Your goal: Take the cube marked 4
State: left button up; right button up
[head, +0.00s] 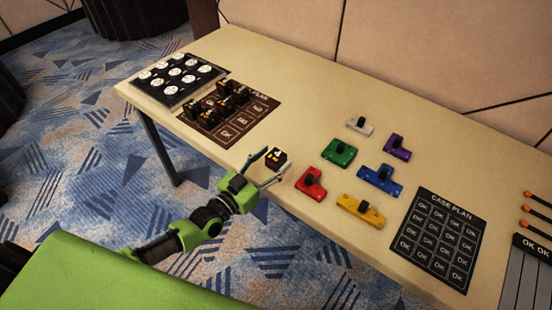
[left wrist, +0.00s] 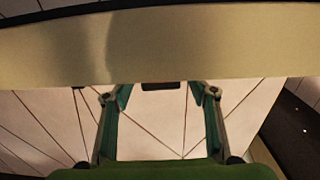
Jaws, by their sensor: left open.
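A small black cube (head: 277,156) with a light 4-like mark on top stands on the beige table (head: 300,110) near its front edge. My left gripper (head: 273,162) comes in from the table's front edge, open, with its fingertips spread close to either side of the cube. I cannot tell whether they touch it. In the left wrist view the open fingers (left wrist: 160,98) frame a dark edge (left wrist: 160,86), probably the cube. My right gripper is not in view.
A brown board (head: 228,122) with several black cubes and a black tray (head: 172,94) of white discs lie left. Coloured blocks, including red (head: 311,186), green (head: 337,154) and blue (head: 380,181), lie right, before the case plan sheet (head: 441,240). Behind the cube is bare tabletop.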

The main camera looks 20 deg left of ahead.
pick_arm(q)
jog(key=shift+x, duration=1)
jog(key=shift+a, duration=0.1)
jog(key=c, duration=1.2)
jog(key=shift+c, duration=0.2)
